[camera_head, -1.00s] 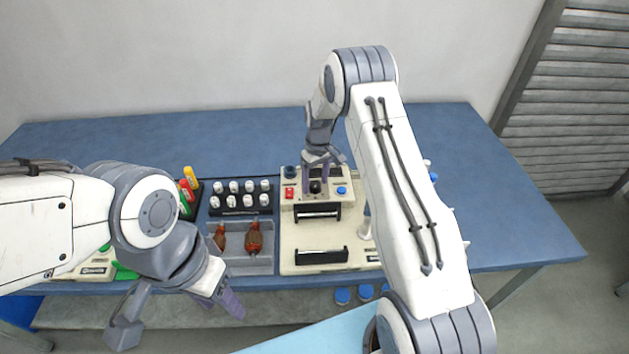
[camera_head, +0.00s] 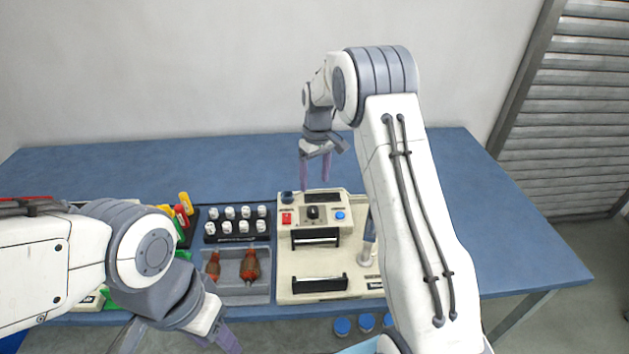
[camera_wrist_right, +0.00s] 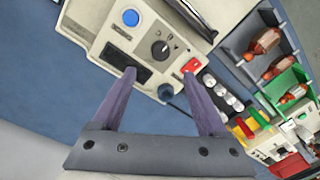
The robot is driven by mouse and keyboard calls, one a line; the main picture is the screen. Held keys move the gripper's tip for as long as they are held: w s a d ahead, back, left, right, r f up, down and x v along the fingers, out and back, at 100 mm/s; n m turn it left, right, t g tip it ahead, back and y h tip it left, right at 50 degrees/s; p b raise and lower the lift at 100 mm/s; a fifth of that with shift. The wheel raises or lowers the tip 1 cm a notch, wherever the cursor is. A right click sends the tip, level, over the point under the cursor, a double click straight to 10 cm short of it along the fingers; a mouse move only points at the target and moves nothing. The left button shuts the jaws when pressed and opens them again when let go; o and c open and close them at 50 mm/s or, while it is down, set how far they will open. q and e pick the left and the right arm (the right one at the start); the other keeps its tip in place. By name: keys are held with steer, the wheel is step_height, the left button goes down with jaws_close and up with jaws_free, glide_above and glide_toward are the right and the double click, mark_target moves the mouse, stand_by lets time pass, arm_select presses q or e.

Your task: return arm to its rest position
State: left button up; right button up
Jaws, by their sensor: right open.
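My right gripper (camera_head: 315,168) is open and empty in the head view, in the air at the back edge of the cream winding machine (camera_head: 350,262). In the right wrist view its two purple fingers (camera_wrist_right: 165,100) are spread apart, with the control panel (camera_wrist_right: 150,40) beyond them. The panel has a red button (camera_wrist_right: 191,66), a black knob (camera_wrist_right: 160,50) and a blue button (camera_wrist_right: 131,17). My left gripper (camera_head: 218,335) is at the lower left in the head view, in front of the table edge and partly cut off by the frame. Its jaw opening cannot be made out.
A grey tray (camera_head: 262,298) holds brown-red armatures (camera_head: 249,265). A dark rack (camera_head: 237,237) holds several white spools. Red and yellow items (camera_head: 184,203) stand further left. The back of the blue table (camera_head: 180,160) is clear. Blue round caps (camera_head: 342,326) show below the table.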

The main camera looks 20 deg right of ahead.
steer(key=s+a+r+n, duration=0.1)
steer(key=s+a+r, duration=0.3)
steer(key=s+a, duration=0.4)
steer(key=s+a+r+n, duration=0.1)
steer(key=s+a+r, duration=0.4)
steer(key=s+a, duration=0.3)
steer(key=s+a+n, duration=0.1)
steer(key=s+a, duration=0.1)
steer(key=s, duration=1.9)
steer(key=shift+a+f+n, duration=0.15)
steer(key=shift+a+n, duration=0.15)
steer(key=shift+a, duration=0.1)
